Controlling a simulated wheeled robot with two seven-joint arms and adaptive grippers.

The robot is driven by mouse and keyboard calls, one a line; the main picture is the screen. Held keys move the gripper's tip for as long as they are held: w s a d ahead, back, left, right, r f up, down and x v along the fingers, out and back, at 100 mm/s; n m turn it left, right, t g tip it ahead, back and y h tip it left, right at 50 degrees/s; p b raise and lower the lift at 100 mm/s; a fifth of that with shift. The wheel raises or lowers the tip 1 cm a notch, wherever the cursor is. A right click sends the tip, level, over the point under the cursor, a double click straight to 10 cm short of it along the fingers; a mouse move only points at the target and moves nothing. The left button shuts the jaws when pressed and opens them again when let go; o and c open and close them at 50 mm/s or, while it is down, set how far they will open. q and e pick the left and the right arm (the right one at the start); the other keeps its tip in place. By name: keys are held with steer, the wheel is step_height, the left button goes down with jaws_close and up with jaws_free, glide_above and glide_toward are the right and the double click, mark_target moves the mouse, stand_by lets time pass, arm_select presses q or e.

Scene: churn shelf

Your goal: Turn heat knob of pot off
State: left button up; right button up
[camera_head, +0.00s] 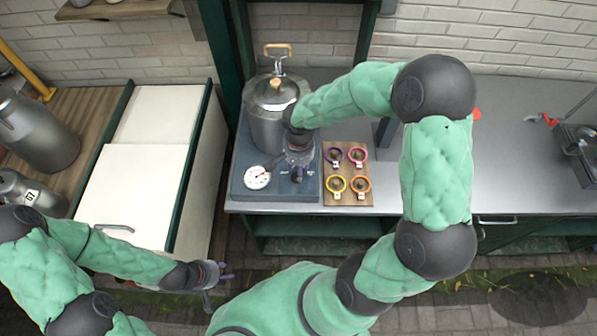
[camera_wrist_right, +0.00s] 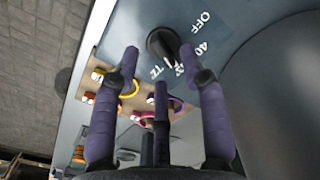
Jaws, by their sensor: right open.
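The steel pot (camera_head: 268,118) stands on a blue-grey heating base (camera_head: 245,185) with a round white dial at its front. The dark heat knob (camera_wrist_right: 163,43) shows in the right wrist view beside printed marks, with OFF to its upper right. Its white pointer line lies near the lower numbers, away from OFF. My right gripper (camera_wrist_right: 158,62) is open, with its purple fingers spread around the near side of the knob and nothing between them. In the head view the right gripper (camera_head: 298,163) is over the base's front, partly covering the knob. My left gripper (camera_head: 216,285) is open and empty at lower left.
A wooden board (camera_head: 347,188) with several coloured ring-handled items lies right of the base. A white chest (camera_head: 130,190) stands at left, with metal cans (camera_head: 38,130) beyond. The grey counter (camera_head: 520,180) is mostly clear at right.

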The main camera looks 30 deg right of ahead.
steer(key=shift+f, duration=1.3)
steer(key=shift+c, duration=0.3)
jaws_close()
